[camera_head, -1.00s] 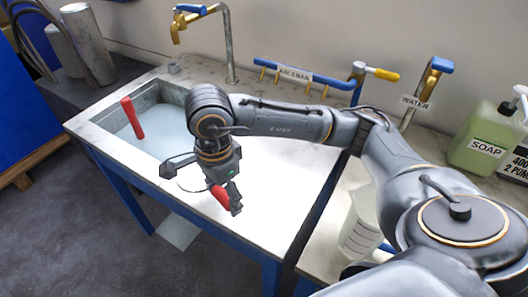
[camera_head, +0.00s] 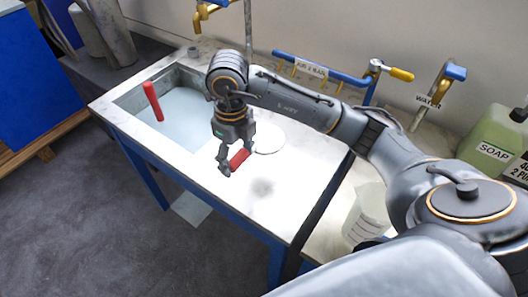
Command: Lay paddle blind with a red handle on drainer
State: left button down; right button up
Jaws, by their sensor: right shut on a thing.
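My right gripper (camera_head: 232,164) is shut on the red handle (camera_head: 241,158) of a paddle blind. The blind's pale round disc (camera_head: 267,138) points to the right and back, over the white drainer (camera_head: 295,180). A soft dark shadow lies on the drainer in front of the gripper; whether the disc touches the surface I cannot tell. Another red handle (camera_head: 153,101) stands tilted in the sink (camera_head: 185,112) to the left; its lower end is hidden in the pale liquid. My left gripper is not in view.
Behind the drainer runs a blue pipe rail (camera_head: 325,75) with taps. A clear measuring jug (camera_head: 368,215) stands to the right, beyond a dark gap. A green soap bottle (camera_head: 490,140) is at far right. The drainer's front is clear.

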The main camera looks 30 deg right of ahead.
aim_at(259, 144)
jog(key=w+d+f+p, duration=0.1)
jog(key=d+f, duration=0.1)
jog(key=w+d+f, duration=0.1)
jog(key=d+f, duration=0.2)
jog(key=w+d+f+p, duration=0.1)
jog(key=w+d+f, duration=0.1)
jog(key=d, duration=0.1)
jog(key=shift+d+f+p, duration=0.15)
jog(key=shift+p, duration=0.15)
notch_tip(259, 144, down, 3)
jog(key=shift+w+d+p, duration=0.1)
jog(key=shift+d+p, duration=0.05)
jog(key=shift+p, duration=0.75)
jog(key=shift+f, duration=0.3)
jog(key=shift+f, duration=0.2)
jog(key=o, duration=1.8)
jog(key=shift+c, duration=0.2)
